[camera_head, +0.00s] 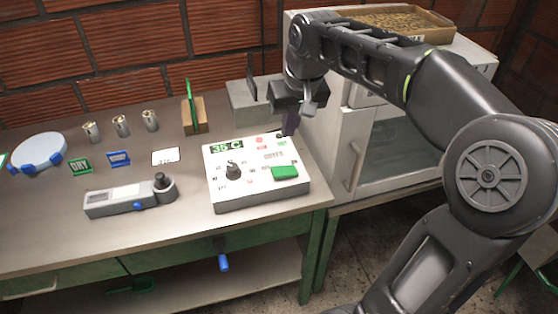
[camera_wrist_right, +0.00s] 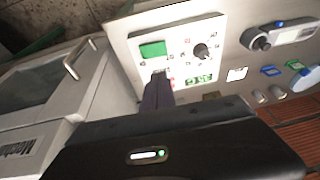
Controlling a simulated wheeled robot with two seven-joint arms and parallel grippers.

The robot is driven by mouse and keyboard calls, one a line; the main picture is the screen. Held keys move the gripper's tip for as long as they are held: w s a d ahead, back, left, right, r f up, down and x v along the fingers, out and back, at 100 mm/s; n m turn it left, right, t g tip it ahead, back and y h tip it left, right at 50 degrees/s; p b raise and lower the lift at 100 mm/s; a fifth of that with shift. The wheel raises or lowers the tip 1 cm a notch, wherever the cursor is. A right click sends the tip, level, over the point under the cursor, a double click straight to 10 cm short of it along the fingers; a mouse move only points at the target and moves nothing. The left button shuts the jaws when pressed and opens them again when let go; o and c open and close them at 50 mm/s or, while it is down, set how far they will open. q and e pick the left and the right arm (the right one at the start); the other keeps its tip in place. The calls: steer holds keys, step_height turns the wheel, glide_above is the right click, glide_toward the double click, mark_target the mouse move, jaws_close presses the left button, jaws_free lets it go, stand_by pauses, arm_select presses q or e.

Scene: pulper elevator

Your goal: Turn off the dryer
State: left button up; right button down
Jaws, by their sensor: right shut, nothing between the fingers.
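The white control box (camera_head: 258,190) sits on the bench, with a green display reading 35 C, a black knob (camera_head: 233,170) and a green switch (camera_head: 285,173) at its right front. In the right wrist view the green switch (camera_wrist_right: 153,50) and the knob (camera_wrist_right: 201,51) also show. The white dryer cabinet (camera_head: 348,135) stands right of the bench. My right gripper (camera_head: 290,124) is shut and empty, pointing down at the box's back right corner, behind the switch and apart from it. In the wrist view its fingers (camera_wrist_right: 158,95) cover part of the panel. My left gripper is not in view.
A grey handheld meter (camera_head: 125,198) lies left of the box. Metal cups (camera_head: 121,126), small signs (camera_head: 119,158), a round scale (camera_head: 39,150) and a wooden block (camera_head: 195,115) stand behind. The dryer's door handle (camera_head: 355,165) sticks out at the right. The front of the bench is clear.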

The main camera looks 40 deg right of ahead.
steer(key=p, duration=0.1)
glide_above(278, 171)
steer(key=f, duration=1.2)
steer(key=shift+s+d, duration=0.2)
steer(key=shift+s, duration=0.15)
steer(key=shift+a+f, duration=0.1)
steer(key=shift+f, duration=0.5)
steer(key=shift+a+f, duration=0.2)
steer(key=shift+f, duration=0.15)
steer(key=b, duration=0.1)
steer(key=f+h+b, duration=0.1)
steer(key=b, duration=0.1)
steer(key=shift+w+a+f+g+h, duration=0.1)
steer(key=shift+w+a+g+h, duration=0.15)
steer(key=shift+a+g+h, duration=0.1)
steer(key=shift+s+d+r+p, duration=0.1)
steer(key=shift+r+p, duration=0.35)
steer(key=shift+d, duration=0.1)
